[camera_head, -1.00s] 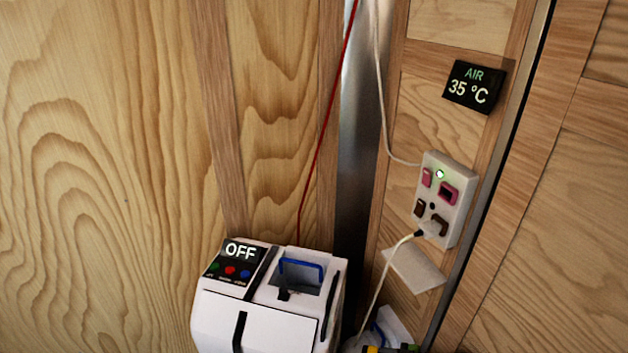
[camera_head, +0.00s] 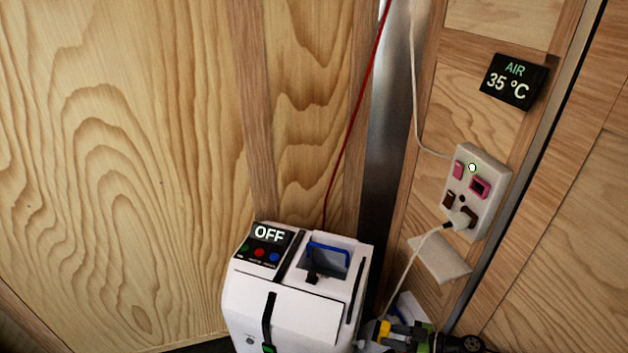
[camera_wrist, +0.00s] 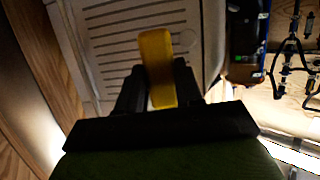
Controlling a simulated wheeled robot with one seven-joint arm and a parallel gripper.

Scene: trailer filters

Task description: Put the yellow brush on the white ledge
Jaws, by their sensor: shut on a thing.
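The yellow brush (camera_wrist: 157,62) is between the two dark fingers of my gripper (camera_wrist: 155,84), which is shut on it in the wrist view. Its yellow end sticks out past the fingertips, in front of a pale slatted surface. In the head view, my gripper is at the bottom edge, right of the white machine, with a yellow part (camera_head: 383,329) showing at its left; its fingers are hard to make out there. The small white ledge (camera_head: 441,262) is on the wooden wall just under the socket panel, above my gripper in the picture. Its top looks bare.
A white machine (camera_head: 290,300) with an OFF display stands left of my gripper. A socket panel (camera_head: 478,192) with a plugged-in cable (camera_head: 405,265) is above the ledge; the cable hangs beside its left end. A red cord (camera_head: 355,110) runs up from the machine.

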